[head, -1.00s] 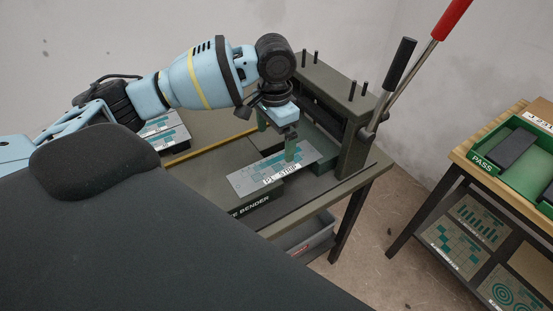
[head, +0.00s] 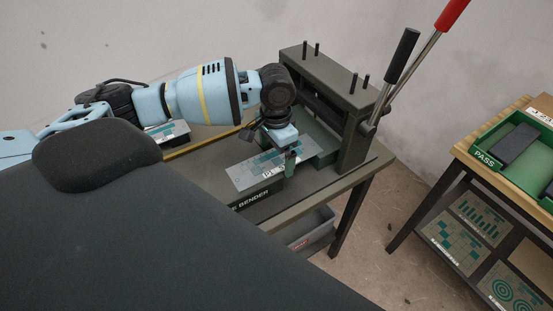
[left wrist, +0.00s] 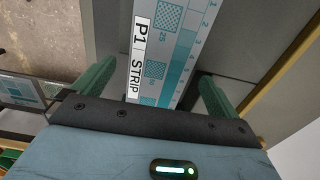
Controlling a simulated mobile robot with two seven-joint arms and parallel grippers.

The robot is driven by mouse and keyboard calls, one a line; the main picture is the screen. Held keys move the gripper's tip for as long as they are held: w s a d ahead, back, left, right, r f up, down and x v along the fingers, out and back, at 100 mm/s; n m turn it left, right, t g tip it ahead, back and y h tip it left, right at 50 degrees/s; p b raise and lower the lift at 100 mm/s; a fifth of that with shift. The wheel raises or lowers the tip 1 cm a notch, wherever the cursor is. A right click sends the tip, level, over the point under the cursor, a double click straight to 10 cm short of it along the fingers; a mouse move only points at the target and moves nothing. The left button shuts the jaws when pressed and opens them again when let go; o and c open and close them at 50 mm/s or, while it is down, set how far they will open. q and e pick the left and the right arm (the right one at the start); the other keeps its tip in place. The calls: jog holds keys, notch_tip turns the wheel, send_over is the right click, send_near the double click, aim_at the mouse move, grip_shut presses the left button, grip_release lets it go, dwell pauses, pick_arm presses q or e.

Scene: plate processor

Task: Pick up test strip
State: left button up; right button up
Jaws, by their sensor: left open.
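The test strip (head: 245,174) is a flat grey plate with teal squares, lying on the plate bender (head: 262,193). In the left wrist view the strip (left wrist: 180,35) shows a white label reading "P1 STRIP" and runs between the two green fingers. My left gripper (head: 290,168) points down over the strip's right part; in the wrist view its fingers (left wrist: 156,88) stand apart, one on each side of the strip. It is open. Whether a finger touches the strip cannot be told. My right gripper is out of view.
The bender's upright frame (head: 353,140) and two levers (head: 403,68) with black and red grips rise just right of the gripper. Another patterned plate (head: 168,132) lies at the left behind my arm. A green PASS tray (head: 487,160) stands on a wooden-topped table at right.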

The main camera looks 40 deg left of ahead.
pick_arm(q)
jog(key=c, duration=1)
jog(key=shift+c, duration=0.3)
